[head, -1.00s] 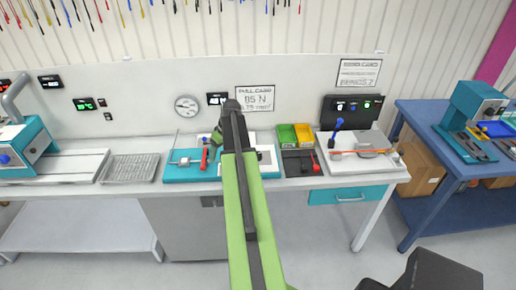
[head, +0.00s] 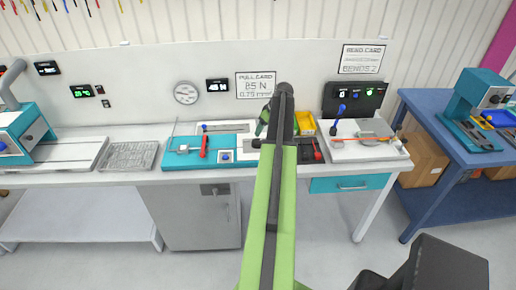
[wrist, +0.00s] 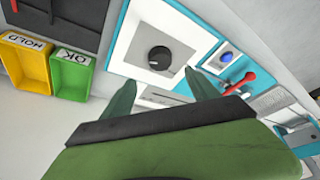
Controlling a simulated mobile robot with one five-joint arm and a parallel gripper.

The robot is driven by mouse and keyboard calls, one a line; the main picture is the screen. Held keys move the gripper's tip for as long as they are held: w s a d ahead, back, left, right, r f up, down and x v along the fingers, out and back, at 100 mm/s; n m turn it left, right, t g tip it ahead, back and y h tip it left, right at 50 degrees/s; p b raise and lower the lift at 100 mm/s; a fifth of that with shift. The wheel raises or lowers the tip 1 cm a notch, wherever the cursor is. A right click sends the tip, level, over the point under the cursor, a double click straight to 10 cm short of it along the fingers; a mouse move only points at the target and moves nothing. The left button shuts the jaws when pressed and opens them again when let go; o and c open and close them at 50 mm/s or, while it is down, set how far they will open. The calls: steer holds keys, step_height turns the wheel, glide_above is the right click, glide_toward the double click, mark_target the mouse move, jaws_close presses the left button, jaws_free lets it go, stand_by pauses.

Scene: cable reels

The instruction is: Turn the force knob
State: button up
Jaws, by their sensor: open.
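The force knob, a round black knob (wrist: 159,57), sits on a white panel in the wrist view. In the head view a dark knob (head: 256,143) shows on the teal pull rig, close to the end of my arm. My gripper (wrist: 158,80) is open, with its two green fingers spread toward the knob. The fingertips appear short of it, one toward each side; I see no contact. In the head view only a green bit of my gripper (head: 262,121) shows beside the dark arm end. The pull card (head: 256,85) reads 85 N; the display (head: 217,85) appears to read 45 N.
A red lever (wrist: 237,84) and a blue button (wrist: 225,57) sit close beside the knob. Yellow HOLD (wrist: 24,62) and green OK (wrist: 72,72) bins lie left in the wrist view. The bend rig (head: 360,140) stands to the right.

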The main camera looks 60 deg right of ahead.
mark_target(258, 141)
steer(key=b+x, duration=0.7)
steer(key=x, duration=0.3)
steer(key=shift+s+f+b, duration=0.1)
steer(key=shift+b, duration=0.25)
steer(key=shift+w+f+b, duration=0.25)
steer(key=shift+f+b, duration=0.1)
steer(key=shift+r, duration=0.1)
